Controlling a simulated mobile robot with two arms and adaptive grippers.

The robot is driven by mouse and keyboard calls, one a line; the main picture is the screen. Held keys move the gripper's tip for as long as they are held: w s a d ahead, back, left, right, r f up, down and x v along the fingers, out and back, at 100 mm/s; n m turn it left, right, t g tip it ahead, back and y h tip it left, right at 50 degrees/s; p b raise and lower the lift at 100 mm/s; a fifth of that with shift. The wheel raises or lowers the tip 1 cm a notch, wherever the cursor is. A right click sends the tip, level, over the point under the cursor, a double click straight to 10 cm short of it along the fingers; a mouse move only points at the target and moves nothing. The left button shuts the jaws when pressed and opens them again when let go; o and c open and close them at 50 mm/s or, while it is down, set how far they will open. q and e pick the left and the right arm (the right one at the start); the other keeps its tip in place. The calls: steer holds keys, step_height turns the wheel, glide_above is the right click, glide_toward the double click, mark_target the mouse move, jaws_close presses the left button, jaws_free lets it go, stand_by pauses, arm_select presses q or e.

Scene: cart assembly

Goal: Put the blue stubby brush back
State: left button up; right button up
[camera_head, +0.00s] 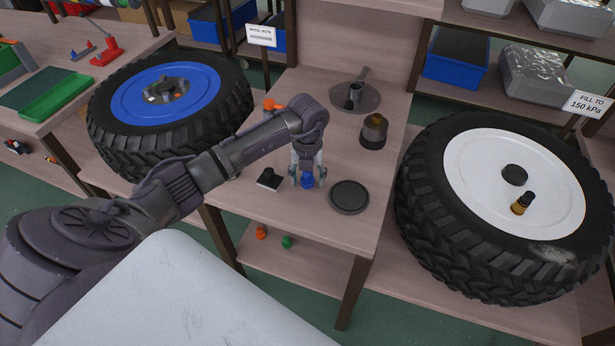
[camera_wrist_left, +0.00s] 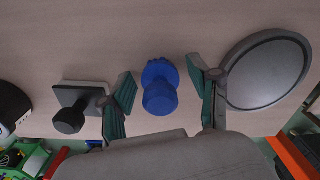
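The blue stubby brush (camera_head: 307,182) is on the wooden table near its front edge. In the left wrist view the blue brush (camera_wrist_left: 160,92) sits between my two fingers, with a gap on each side. My left gripper (camera_head: 308,176) points down over the brush, open, with a fingertip on either side of it. In the left wrist view the fingers of the left gripper (camera_wrist_left: 162,82) are apart and do not touch the brush. My right gripper is not in view.
A black round dish (camera_head: 349,197) lies close right of the gripper, and a dark knobbed block (camera_head: 269,179) close left. A dark bottle (camera_head: 374,131) and a flanged metal part (camera_head: 355,96) stand behind. Large wheels stand left (camera_head: 166,94) and right (camera_head: 515,176). Orange (camera_head: 261,233) and green (camera_head: 287,242) pieces are on the lower shelf.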

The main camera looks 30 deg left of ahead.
arm_select(q)
steer(key=shift+r, duration=0.15)
step_height(320, 180, up, 12)
steer(key=shift+b, duration=0.65)
